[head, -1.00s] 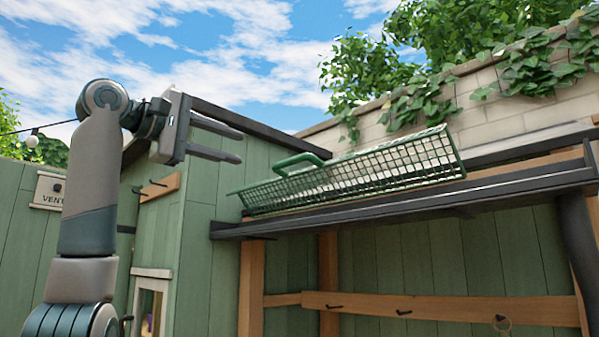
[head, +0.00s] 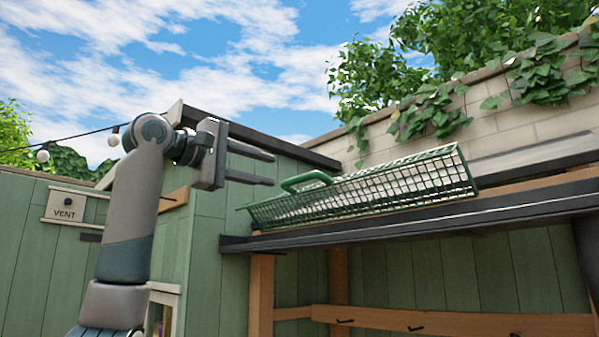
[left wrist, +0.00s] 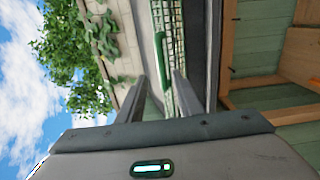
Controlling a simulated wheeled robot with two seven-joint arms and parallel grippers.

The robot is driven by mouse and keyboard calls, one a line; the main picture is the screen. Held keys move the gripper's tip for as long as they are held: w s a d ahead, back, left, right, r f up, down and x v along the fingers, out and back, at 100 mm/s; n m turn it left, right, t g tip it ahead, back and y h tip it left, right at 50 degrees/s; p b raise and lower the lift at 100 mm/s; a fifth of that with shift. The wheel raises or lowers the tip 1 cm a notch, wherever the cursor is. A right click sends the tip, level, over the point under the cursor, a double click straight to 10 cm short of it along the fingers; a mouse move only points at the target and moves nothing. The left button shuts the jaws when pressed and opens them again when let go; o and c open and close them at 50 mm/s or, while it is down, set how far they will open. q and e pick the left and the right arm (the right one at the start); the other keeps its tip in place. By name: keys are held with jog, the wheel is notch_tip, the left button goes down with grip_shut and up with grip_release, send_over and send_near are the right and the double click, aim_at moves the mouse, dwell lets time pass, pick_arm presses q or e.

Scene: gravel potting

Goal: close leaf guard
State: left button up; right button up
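The leaf guard (head: 375,193) is a green wire-mesh panel with a green handle (head: 306,181) on its upper left edge. It is tilted up above the dark gutter (head: 400,227). My left gripper (head: 275,168) is open and empty, a little left of the handle and slightly higher. In the left wrist view the handle (left wrist: 159,54) lies ahead of the two spread fingers (left wrist: 170,92), with the mesh (left wrist: 178,20) beside it. The handle does not appear to be between the fingers. My right gripper is not in view.
A brick wall (head: 510,117) with ivy rises behind the gutter. A green shed wall (head: 212,220) stands at the left, with a vent sign (head: 66,207). A wooden rail with hooks (head: 450,322) runs below the gutter. Open sky lies above the gripper.

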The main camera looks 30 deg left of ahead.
aim_at(296, 178)
pick_arm(q)
jog(key=shift+p+x, duration=2.75)
jog(key=shift+x, duration=2.9)
